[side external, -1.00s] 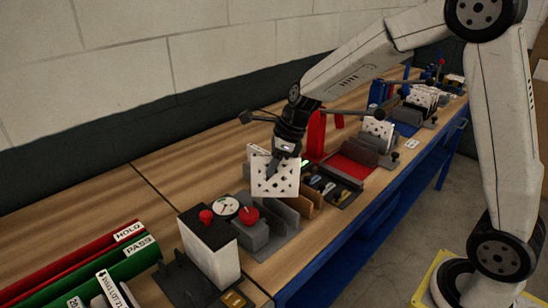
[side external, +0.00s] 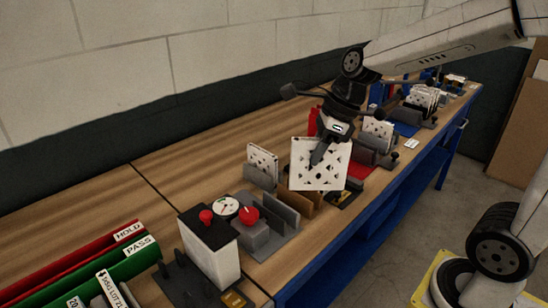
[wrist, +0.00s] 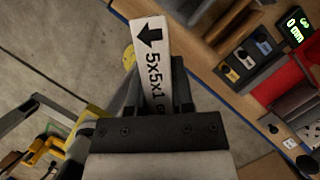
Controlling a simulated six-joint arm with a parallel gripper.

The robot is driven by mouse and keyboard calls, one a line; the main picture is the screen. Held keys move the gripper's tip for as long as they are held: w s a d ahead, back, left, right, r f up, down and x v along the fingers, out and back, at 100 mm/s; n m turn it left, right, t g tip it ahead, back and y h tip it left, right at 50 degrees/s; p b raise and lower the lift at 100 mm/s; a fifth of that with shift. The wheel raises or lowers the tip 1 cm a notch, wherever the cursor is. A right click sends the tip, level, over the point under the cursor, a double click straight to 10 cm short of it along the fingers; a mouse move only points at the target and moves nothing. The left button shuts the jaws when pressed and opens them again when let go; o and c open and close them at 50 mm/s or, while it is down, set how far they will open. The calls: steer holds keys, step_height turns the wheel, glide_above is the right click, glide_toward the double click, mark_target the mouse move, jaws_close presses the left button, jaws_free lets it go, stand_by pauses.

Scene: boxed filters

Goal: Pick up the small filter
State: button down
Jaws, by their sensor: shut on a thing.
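My gripper (side external: 318,156) is shut on a white filter (side external: 333,176) with a perforated face. I hold it in the air above the front part of the bench, over a brown divider. In the wrist view, the filter's narrow edge (wrist: 155,62) is between the fingers of my gripper (wrist: 157,88). It carries a black arrow and a "5x5x1" label whose end is hidden by the gripper. A second white filter (side external: 262,158) stands upright at the back of the grey rack (side external: 284,215), apart from the held one.
A black-topped white box (side external: 212,250) with a red button and a red knob with a dial stand left. Green and red trays (side external: 125,262) lie further left. Another filter (side external: 378,132) and more racks stand right. The bench edge (wrist: 222,92) is close.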

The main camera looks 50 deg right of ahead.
steer(key=shift+s+r, duration=0.25)
steer(key=shift+s, duration=0.3)
steer(key=shift+s+r, duration=0.25)
steer(key=shift+s, duration=0.3)
steer(key=shift+f, duration=0.1)
steer(key=f+n+g+h, duration=0.1)
steer(key=n+g, duration=0.1)
steer(key=n, duration=0.7)
steer(key=s+f+n+g+h, duration=0.1)
steer(key=f+n+g, duration=0.1)
steer(key=n, duration=0.7)
steer(key=f+n+g+h, duration=0.1)
steer(key=f+n+g, duration=0.1)
steer(key=n, duration=0.7)
steer(key=shift+s+d+f+g, duration=0.15)
steer(key=shift+f+g, duration=0.1)
steer(key=shift+g, duration=0.35)
